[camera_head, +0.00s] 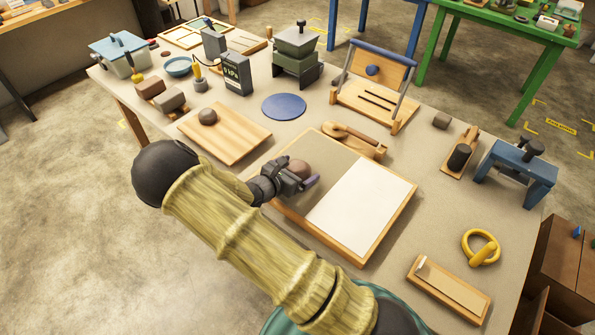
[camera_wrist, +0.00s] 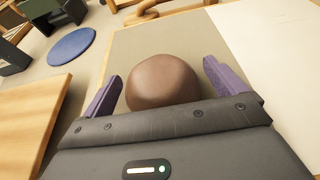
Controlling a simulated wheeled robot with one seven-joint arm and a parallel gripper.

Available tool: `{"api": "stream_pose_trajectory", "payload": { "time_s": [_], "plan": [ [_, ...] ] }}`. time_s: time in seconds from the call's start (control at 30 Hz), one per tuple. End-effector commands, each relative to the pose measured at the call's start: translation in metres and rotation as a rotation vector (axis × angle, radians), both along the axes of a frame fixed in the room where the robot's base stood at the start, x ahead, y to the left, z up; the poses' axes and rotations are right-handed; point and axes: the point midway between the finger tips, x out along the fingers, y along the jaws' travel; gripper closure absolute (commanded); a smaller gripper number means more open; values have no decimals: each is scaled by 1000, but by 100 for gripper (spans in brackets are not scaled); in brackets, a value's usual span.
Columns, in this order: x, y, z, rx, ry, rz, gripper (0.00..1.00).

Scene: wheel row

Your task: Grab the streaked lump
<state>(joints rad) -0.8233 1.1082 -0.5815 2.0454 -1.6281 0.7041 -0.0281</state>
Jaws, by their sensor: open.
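A rounded brown lump (camera_head: 301,168) sits on the grey half of a wood-framed board (camera_head: 385,222). In the wrist view the lump (camera_wrist: 163,83) lies between the two purple fingers of my gripper (camera_wrist: 162,72), with a visible gap on each side. My gripper (camera_head: 298,177) is open around it. No clear streaks show on its smooth surface. A second, darker lump (camera_head: 207,117) sits on a plain wooden board (camera_head: 224,136) to the left; its surface is too small to read.
A wooden tool (camera_head: 350,139) lies behind the framed board. A blue disc (camera_head: 284,107) lies flat farther back. A yellow ring (camera_head: 480,248) and a wooden tray (camera_head: 449,291) are at the right. A blue stand (camera_head: 517,172) is near the right edge.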

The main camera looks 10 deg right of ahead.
Motion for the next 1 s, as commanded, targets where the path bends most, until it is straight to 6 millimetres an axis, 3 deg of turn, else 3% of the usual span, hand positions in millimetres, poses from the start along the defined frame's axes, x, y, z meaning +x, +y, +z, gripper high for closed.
{"api": "stream_pose_trajectory", "payload": {
  "time_s": [0.3, 0.6, 0.67, 1.0],
  "plan": [
    [0, 0, 0, 0, 0, 0, 6],
    [0, 0, 0, 0, 0, 0, 65],
    [0, 0, 1, -2, -1, 0, 72],
    [0, 0, 11, -1, -3, -1, 72]
  ]
}}
